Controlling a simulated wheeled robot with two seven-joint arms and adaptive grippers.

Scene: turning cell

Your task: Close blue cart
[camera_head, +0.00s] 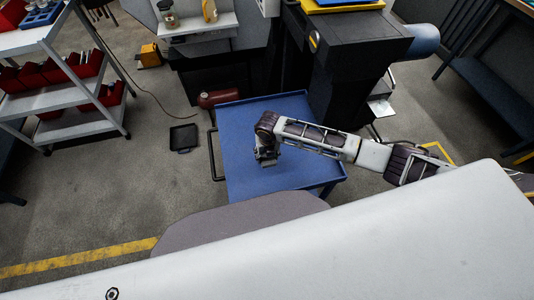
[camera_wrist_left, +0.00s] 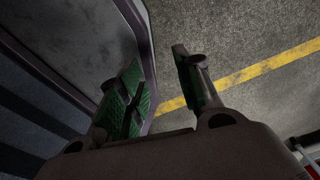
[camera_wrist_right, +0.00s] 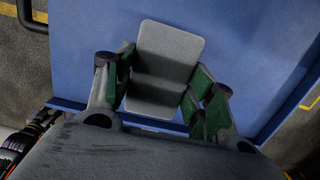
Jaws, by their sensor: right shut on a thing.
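The blue cart (camera_head: 237,178) stands in the middle of the head view, its flat blue top facing up and a black handle (camera_head: 212,155) on its left side. My right gripper (camera_head: 266,158) is over the cart's top, with its arm coming from the right. In the right wrist view my right gripper (camera_wrist_right: 158,92) is shut on a grey rounded block (camera_wrist_right: 168,45), with the cart's blue surface (camera_wrist_right: 245,55) behind it. My left gripper (camera_wrist_left: 158,66) shows only in the left wrist view, open and empty above the floor.
A dark machine (camera_head: 345,75) stands right behind the cart. A red cylinder (camera_head: 217,98) and a black tray (camera_head: 184,138) lie near it on the floor. A shelf rack (camera_head: 60,100) with red bins stands at the left. The floor left of the cart is mostly clear.

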